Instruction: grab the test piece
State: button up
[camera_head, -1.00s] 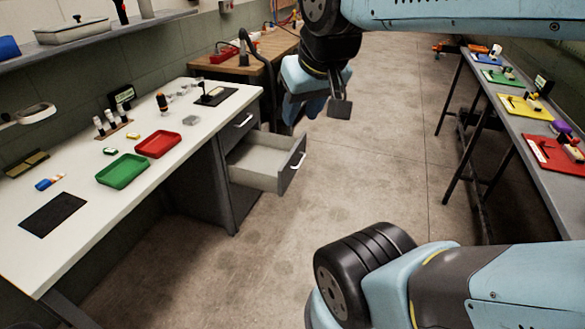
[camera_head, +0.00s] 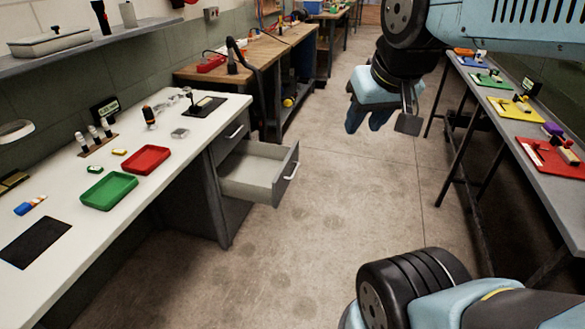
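I cannot tell for certain which thing is the test piece. A small clear or grey block (camera_head: 180,133) lies on the white workbench (camera_head: 182,184), right of a dark upright tool (camera_head: 149,116). Two small yellow and green pieces (camera_head: 119,152) lie near a red tray (camera_head: 147,159) and a green tray (camera_head: 108,190), which look empty. My gripper (camera_head: 408,122) hangs over the aisle at upper right, far from the bench. One flat grey finger shows; the other is not clear, so its opening cannot be judged. I see nothing held.
An open, empty-looking drawer (camera_head: 262,172) juts from the bench into the aisle. A black mat (camera_head: 35,243) lies at the bench's near end. A wooden bench (camera_head: 262,50) stands behind. A grey table (camera_head: 560,200) with coloured boards runs along the right. The floor between is clear.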

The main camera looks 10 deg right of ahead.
aim_at(204, 104)
jog(key=z, duration=0.1)
jog(key=i, duration=1)
jog(key=u, duration=0.1)
